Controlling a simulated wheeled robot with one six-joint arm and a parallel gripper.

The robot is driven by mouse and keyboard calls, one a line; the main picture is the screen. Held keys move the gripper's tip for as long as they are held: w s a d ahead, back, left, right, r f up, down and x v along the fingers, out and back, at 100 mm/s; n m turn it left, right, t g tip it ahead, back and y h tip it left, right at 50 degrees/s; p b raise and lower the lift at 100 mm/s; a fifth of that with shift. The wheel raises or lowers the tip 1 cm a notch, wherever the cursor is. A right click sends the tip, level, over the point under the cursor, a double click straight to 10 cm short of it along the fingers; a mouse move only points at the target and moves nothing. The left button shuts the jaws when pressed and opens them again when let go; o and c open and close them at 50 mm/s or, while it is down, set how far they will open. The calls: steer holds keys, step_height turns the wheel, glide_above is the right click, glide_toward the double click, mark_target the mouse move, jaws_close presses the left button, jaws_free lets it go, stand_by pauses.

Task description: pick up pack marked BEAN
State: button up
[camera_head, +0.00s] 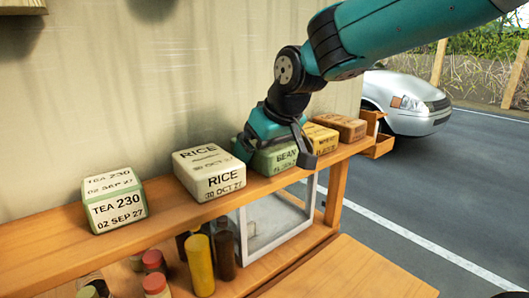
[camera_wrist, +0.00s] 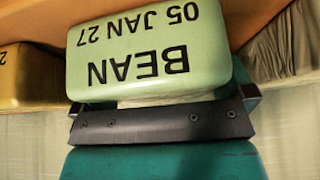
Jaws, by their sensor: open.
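The pale green pack marked BEAN (camera_head: 279,162) sits on the wooden shelf between the RICE pack and a yellow pack. In the wrist view it fills the upper middle, its label "BEAN 05 JAN 27" upside down (camera_wrist: 148,50). My gripper (camera_head: 275,155) is open, close over the BEAN pack, with one finger at its left and one at its right front edge. In the wrist view my gripper's dark bar (camera_wrist: 160,122) lies right at the pack's lower edge. I cannot tell whether the fingers touch the pack.
The white RICE pack (camera_head: 209,170) is left of my gripper, the TEA pack (camera_head: 115,202) farther left. The yellow pack (camera_head: 320,138) and a brown pack (camera_head: 342,126) stand close on the right. A wall backs the shelf (camera_head: 165,222); jars (camera_head: 200,265) and a white-framed box (camera_head: 275,222) are below.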

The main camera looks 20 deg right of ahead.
steer(key=c, duration=0.7)
